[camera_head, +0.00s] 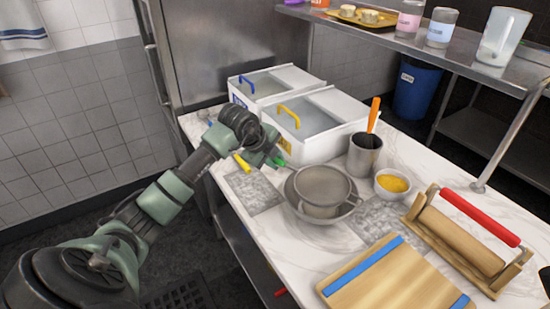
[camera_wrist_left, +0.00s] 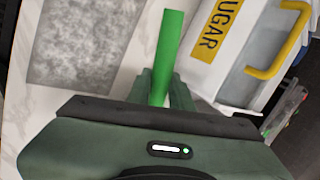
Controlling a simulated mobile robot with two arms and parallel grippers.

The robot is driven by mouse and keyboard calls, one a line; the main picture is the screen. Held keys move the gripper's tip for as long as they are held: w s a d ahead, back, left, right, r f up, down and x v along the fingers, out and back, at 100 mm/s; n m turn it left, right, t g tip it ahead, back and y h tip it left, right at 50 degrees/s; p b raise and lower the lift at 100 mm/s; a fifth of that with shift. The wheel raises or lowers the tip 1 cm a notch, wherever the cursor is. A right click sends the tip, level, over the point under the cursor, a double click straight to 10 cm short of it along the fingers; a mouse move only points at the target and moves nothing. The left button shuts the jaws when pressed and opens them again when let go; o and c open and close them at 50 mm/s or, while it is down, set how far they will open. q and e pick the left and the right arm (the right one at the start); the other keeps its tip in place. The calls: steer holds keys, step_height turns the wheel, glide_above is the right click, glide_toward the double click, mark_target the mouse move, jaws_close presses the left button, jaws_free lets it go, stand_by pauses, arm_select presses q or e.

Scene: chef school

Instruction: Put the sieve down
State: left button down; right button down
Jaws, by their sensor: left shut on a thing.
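The sieve (camera_head: 323,184) is a grey round mesh basket with a thin rim. It is in or just above a wide metal bowl (camera_head: 304,212) on the marble counter; I cannot tell whether it touches the bowl. My left gripper (camera_head: 272,157) is at the upper left of the sieve, low over the counter, and shut on a green handle. In the left wrist view the green handle (camera_wrist_left: 168,55) sticks out between the fingers. The join between handle and mesh is hard to make out, and the mesh is out of that view. My right gripper is not in view.
White bins (camera_head: 310,140) with yellow and blue handles stand behind. A metal cup (camera_head: 365,156) with an orange-handled tool and a bowl of yellow food (camera_head: 393,185) are right of the sieve. A wooden board (camera_head: 392,278) and wooden press (camera_head: 455,238) lie nearer. A speckled mat (camera_head: 252,191) is bare.

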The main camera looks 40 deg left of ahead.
arm_select(q)
steer(key=shift+r, duration=0.1)
steer(key=shift+f+b, duration=0.5)
steer(key=shift+f, duration=0.15)
steer(key=c, duration=1.3)
jaws_free()
steer(key=shift+o, duration=0.2)
steer(key=shift+r, duration=0.1)
steer(key=shift+r+p, duration=0.3)
steer(key=shift+p, duration=0.05)
steer(key=b+v, duration=0.2)
steer(key=v, duration=1)
steer(key=shift+r, duration=0.3)
